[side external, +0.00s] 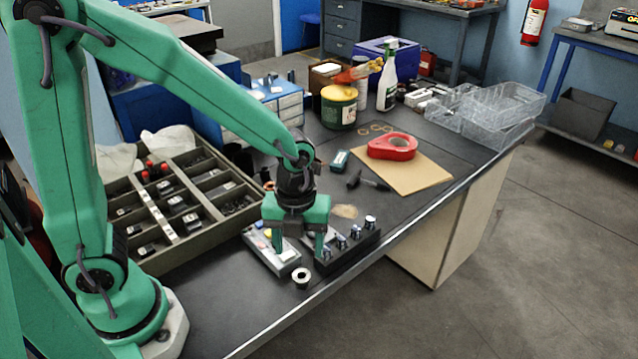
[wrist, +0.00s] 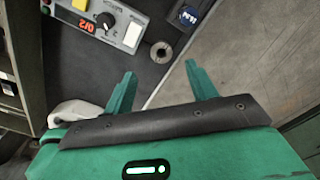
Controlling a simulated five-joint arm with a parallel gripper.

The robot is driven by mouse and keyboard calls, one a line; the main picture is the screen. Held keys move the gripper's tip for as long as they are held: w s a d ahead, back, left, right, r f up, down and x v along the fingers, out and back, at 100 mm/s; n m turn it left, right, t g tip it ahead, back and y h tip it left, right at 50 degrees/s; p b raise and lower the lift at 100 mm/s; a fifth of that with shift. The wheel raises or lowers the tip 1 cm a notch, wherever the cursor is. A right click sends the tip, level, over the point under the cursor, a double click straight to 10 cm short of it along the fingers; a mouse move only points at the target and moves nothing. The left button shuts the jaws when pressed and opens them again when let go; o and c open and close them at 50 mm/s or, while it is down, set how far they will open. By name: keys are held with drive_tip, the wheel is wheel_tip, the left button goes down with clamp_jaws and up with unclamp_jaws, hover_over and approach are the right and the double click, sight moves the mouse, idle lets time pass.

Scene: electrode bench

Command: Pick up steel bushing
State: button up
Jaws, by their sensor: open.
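The steel bushing (side external: 301,277) is a small metal ring lying on the dark bench top, near the front edge. It also shows in the wrist view (wrist: 161,52), beyond my fingertips and between their lines. My gripper (side external: 299,249) is green, points down and is open, with nothing between its fingers. In the wrist view my gripper's two fingers (wrist: 160,80) are spread apart. The gripper is apart from the bushing, which lies just in front of it in the side view.
A grey control box (side external: 271,253) stands left of the bushing, and a dark block with several metal knobs (side external: 340,250) stands right of it. A compartment tray (side external: 175,262) lies at left. A red tape dispenser (side external: 392,147) lies farther back. The bench edge is close to the bushing.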

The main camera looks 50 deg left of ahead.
sight(301, 271)
drive_tip(key=shift+f, duration=0.15)
drive_tip(key=shift+f, duration=1.3)
drive_tip(key=shift+f, duration=0.1)
drive_tip(key=shift+d+f, duration=0.2)
drive_tip(key=shift+f, duration=2.3)
drive_tip(key=c, duration=1.1)
drive_tip(key=shift+o, duration=0.2)
drive_tip(key=shift+r, duration=0.15)
